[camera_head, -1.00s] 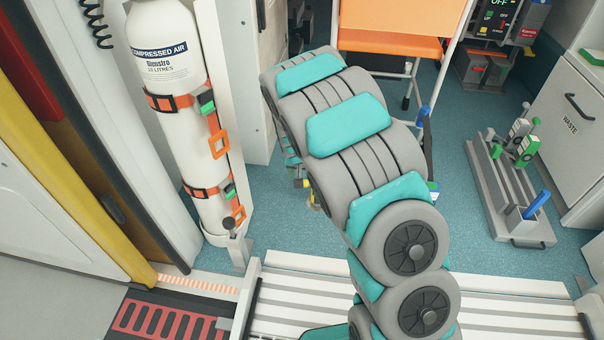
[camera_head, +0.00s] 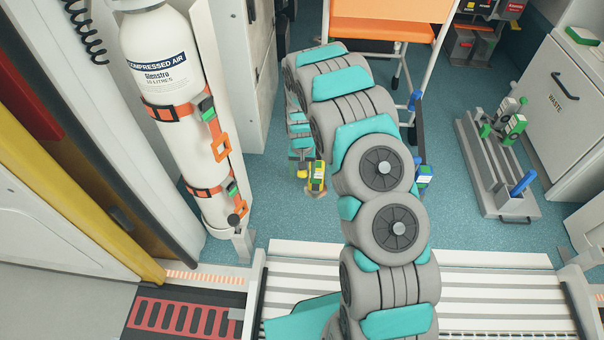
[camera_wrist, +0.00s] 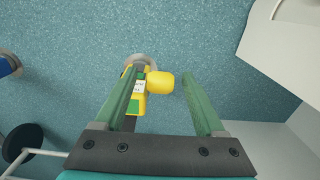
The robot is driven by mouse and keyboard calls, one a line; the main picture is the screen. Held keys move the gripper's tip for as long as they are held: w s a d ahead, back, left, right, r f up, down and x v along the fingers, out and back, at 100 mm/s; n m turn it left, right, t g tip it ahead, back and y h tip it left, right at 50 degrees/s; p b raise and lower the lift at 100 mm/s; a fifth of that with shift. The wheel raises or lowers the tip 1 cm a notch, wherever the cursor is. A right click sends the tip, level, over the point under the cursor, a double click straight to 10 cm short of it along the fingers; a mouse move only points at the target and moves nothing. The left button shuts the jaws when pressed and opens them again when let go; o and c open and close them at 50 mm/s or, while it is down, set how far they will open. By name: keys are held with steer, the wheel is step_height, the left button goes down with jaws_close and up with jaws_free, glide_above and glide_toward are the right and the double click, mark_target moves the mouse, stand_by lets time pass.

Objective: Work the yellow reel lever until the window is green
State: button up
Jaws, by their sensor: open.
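The yellow reel (camera_head: 317,176) sits low over the blue floor, left of my arm in the head view. In the wrist view its yellow body (camera_wrist: 138,103) carries a white label and a green patch; I cannot tell if that patch is the window. The rounded yellow lever end (camera_wrist: 160,82) sticks out to the right of the body. My gripper (camera_wrist: 159,76) is open, with the lever end showing between its two green fingers and touching neither visibly. The left finger covers part of the reel body. In the head view my gripper (camera_head: 302,158) is beside the reel, partly hidden by my arm.
A blue reel (camera_head: 424,176) is right of my arm. An orange seat (camera_head: 385,30) stands behind, a compressed air cylinder (camera_head: 170,100) at left. A grey rack with levers (camera_head: 490,170) and a waste cabinet (camera_head: 560,110) are at right. Blue floor between is clear.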

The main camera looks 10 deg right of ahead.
step_height(320, 180, down, 2)
steer(key=shift+f, duration=0.1)
jaws_close()
stand_by(0.6)
stand_by(0.9)
